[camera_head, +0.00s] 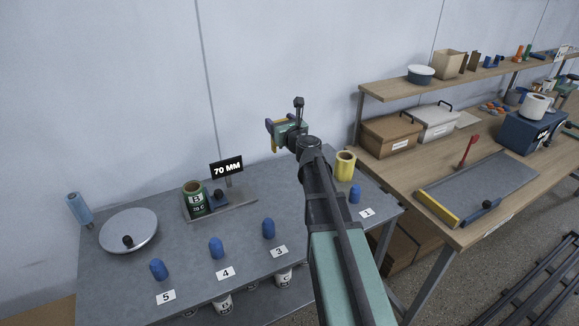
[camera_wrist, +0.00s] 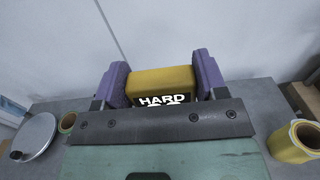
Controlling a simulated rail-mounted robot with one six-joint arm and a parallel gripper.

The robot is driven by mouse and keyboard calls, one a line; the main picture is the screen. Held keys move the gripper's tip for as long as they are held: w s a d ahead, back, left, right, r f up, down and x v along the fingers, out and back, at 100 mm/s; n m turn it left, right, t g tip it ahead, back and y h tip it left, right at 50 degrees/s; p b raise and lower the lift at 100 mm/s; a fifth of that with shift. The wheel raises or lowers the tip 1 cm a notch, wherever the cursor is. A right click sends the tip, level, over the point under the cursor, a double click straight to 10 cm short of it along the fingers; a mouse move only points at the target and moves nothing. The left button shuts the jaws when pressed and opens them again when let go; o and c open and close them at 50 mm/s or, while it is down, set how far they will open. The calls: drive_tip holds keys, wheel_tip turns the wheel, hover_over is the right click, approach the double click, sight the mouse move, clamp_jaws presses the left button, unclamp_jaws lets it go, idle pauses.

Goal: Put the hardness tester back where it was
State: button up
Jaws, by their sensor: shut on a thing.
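The hardness tester (camera_wrist: 160,80) is a yellow block with a dark label reading "HARD" in white. In the wrist view it sits between the two purple fingers of my gripper (camera_wrist: 163,72), which is shut on it. In the head view my gripper (camera_head: 273,132) is raised over the back of the grey table (camera_head: 300,190), near the wall. A small yellow part of the tester (camera_head: 274,144) shows there; the rest is hidden by the gripper. The tester appears held above the table top, apart from it.
A yellow roll (camera_head: 345,166) stands right of my arm. Blue pegs (camera_head: 268,228) with number cards line the front edge. A green can (camera_head: 194,197) stands by a "70 MM" sign (camera_head: 226,168). A round metal plate (camera_head: 129,232) is at left. A wooden bench (camera_head: 450,200) stands right.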

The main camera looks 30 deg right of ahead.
drive_tip(key=shift+s+d, duration=0.2)
drive_tip(key=shift+d, duration=0.25)
drive_tip(key=shift+a+f, duration=0.1)
drive_tip(key=shift+f, duration=0.1)
wheel_tip(320, 180, down, 20)
drive_tip(key=b, duration=2)
drive_tip(key=shift+w+a+f+b, duration=0.1)
drive_tip(key=shift+a+b, duration=0.05)
drive_tip(key=shift+b, duration=0.2)
drive_tip(key=o, duration=1.1)
drive_tip(key=shift+c, duration=0.2)
drive_tip(key=shift+r, duration=0.2)
drive_tip(key=s, duration=1.2)
drive_tip(key=shift+r+p, duration=0.15)
drive_tip(key=shift+p, duration=0.2)
